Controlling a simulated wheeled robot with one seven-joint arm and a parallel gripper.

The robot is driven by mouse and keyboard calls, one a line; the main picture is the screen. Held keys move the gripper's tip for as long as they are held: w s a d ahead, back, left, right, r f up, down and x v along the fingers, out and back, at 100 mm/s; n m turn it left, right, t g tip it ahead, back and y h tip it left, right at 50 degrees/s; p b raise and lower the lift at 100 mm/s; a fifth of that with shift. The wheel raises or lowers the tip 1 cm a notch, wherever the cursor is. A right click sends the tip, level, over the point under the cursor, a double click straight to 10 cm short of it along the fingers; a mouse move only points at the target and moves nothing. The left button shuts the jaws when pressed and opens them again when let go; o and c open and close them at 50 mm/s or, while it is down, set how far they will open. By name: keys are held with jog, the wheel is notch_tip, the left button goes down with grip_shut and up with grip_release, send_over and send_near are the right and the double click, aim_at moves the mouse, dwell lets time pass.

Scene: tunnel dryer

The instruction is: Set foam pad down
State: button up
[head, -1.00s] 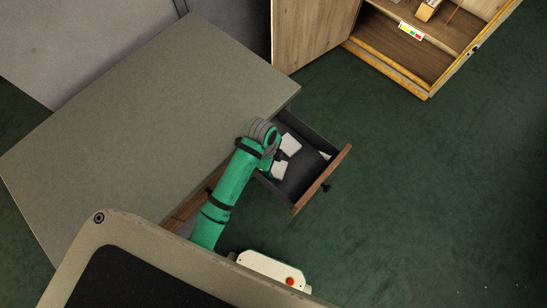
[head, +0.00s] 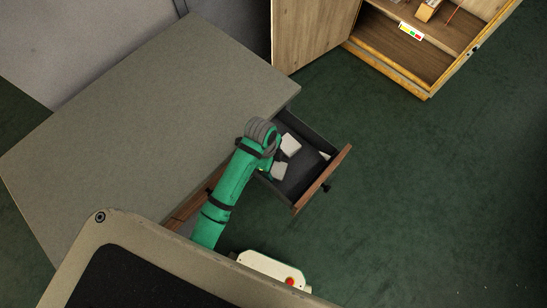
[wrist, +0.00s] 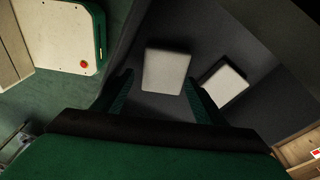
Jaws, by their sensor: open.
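A white, square foam pad (wrist: 167,71) lies on the dark floor of the open drawer (head: 318,186). The pad also shows in the head view (head: 279,171), just right of my wrist. My gripper (wrist: 158,80) is open, with one finger on each side of the pad's near part in the wrist view. I cannot tell if the fingers touch it. A second white pad (wrist: 225,84) lies to its right, tilted in the picture and apart from it; it shows in the head view (head: 291,145) too. In the head view my fingers are mostly hidden by my wrist.
The drawer's walls stand close around my gripper. A grey desk top (head: 150,110) lies left of the drawer. A small white item (head: 324,155) is in the drawer's right corner. An open wooden cabinet (head: 400,60) stands at the upper right. The green floor right of the drawer is clear.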

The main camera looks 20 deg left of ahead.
notch_tip(320, 180, up, 12)
jog(key=a, duration=0.1)
jog(key=shift+a, duration=0.4)
dwell(0.4)
